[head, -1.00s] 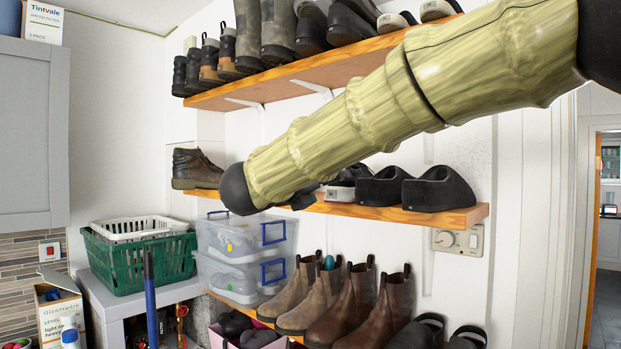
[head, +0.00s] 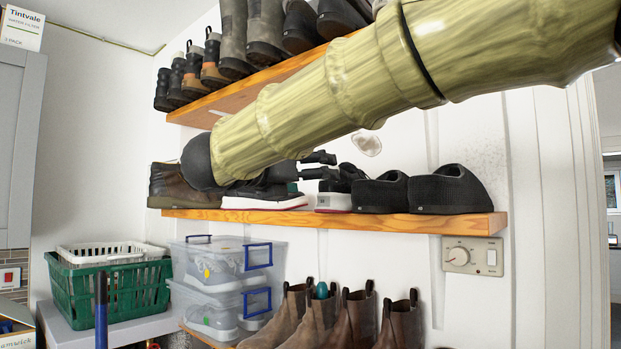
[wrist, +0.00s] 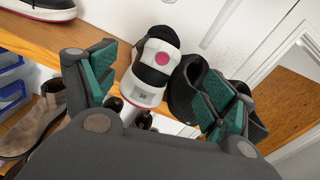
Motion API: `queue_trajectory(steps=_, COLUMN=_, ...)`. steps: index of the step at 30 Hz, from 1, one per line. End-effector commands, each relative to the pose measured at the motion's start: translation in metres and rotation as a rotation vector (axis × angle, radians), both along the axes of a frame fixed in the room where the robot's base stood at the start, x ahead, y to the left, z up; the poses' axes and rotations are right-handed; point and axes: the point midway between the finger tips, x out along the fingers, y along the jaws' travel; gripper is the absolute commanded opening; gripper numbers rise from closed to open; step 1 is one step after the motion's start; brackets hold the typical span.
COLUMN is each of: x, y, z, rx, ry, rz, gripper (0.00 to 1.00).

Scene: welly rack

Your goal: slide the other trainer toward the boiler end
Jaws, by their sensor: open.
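In the head view, a black trainer with a white sole and red edge (head: 264,200) sits on the middle wooden shelf, partly behind my arm. The other trainer (head: 333,201), also black and white, sits to its right. In the wrist view this other trainer (wrist: 152,68) shows a white heel with a pink dot, and the first trainer (wrist: 42,8) is at upper left. My gripper (wrist: 160,84) is open, its teal-padded fingers on either side of the other trainer; it also shows above that trainer in the head view (head: 322,166). I cannot tell whether either finger touches it.
Black slip-on shoes (head: 447,190) stand right of the trainers; one (wrist: 184,92) lies close between the trainer and my right finger. A brown boot (head: 178,187) is at the shelf's left end. A dial panel (head: 472,255) is below right. Boots fill the shelf above.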

Motion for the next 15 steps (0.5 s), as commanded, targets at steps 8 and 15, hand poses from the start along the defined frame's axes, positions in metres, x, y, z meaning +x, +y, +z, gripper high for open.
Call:
queue_trajectory(steps=8, x=0.015, y=-0.010, z=0.003, rx=-0.001, ry=0.002, rz=-0.001, gripper=0.84)
queue_trajectory(steps=15, x=0.044, y=-0.032, z=0.004, rx=-0.001, ry=0.002, rz=-0.003, gripper=0.84)
